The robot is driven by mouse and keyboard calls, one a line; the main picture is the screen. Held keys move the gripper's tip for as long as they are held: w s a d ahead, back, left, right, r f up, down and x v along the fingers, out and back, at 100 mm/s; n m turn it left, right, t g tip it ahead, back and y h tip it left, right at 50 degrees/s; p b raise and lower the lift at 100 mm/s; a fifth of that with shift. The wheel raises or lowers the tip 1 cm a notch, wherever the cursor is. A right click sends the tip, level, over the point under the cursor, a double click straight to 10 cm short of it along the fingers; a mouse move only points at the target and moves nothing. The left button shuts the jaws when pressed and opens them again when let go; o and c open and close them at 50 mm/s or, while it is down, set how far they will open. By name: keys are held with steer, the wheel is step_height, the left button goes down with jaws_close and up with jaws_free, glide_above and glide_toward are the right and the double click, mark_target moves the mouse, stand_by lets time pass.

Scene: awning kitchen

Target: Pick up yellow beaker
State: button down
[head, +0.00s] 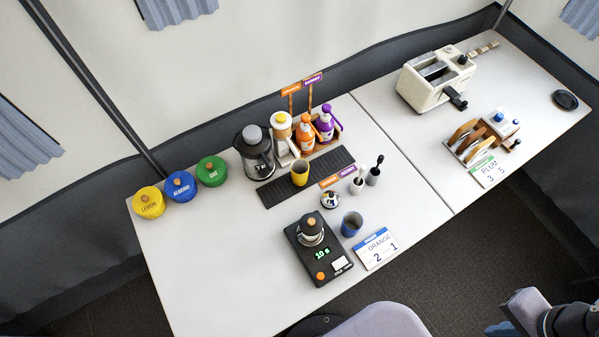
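The yellow beaker (300,177) stands upright on a dark ribbed mat (272,193) near the middle of the left table, in the head view. Its open top faces up and nothing touches it from the front. Parts of what look like my arm show at the bottom right corner, far from the beaker. My gripper's fingertips are not in view.
Behind the beaker stand a glass pot (256,155) and several pump bottles (306,136). In front are a small round dish (330,199), a blue cup (351,224) and a black scale (308,262) with a small pot. The table (190,265) is clear at left front.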

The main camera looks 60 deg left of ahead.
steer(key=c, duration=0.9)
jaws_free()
